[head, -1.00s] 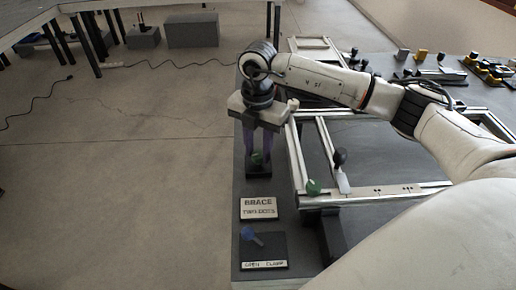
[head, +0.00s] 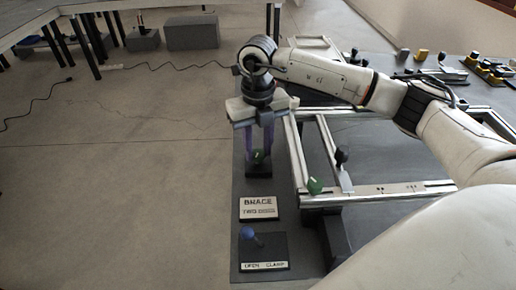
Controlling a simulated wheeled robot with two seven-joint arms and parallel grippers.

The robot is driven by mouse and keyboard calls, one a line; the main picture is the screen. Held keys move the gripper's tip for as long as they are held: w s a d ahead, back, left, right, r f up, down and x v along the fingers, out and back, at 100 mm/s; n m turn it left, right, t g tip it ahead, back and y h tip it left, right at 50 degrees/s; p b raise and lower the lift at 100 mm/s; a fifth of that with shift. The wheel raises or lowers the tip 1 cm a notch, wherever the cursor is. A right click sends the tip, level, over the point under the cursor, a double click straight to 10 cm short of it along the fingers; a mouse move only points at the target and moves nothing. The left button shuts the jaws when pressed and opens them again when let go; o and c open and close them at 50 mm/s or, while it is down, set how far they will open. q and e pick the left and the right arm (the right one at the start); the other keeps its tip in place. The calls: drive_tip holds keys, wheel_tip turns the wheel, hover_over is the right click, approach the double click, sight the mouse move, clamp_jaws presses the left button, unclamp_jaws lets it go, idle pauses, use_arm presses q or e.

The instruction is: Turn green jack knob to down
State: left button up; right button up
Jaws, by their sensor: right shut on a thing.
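The green jack knob (head: 257,156) sits on a small dark block (head: 259,171) at the left edge of the dark bench. My right gripper (head: 258,152) points down over it, with its two purplish fingers on either side of the knob. The gripper is shut on the knob, and the fingers hide part of it. Which way the knob points is too small to tell. My left gripper is not in view.
Open floor lies left of the bench.

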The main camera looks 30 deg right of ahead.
sight(258, 153)
drive_tip(key=shift+n+b, duration=0.3)
drive_tip(key=shift+n, duration=1.4)
drive_tip(key=shift+r, duration=0.1)
drive_tip(key=o, duration=1)
drive_tip(key=shift+o, duration=0.2)
wheel_tip(258, 153, up, 10)
drive_tip(key=shift+r, duration=0.15)
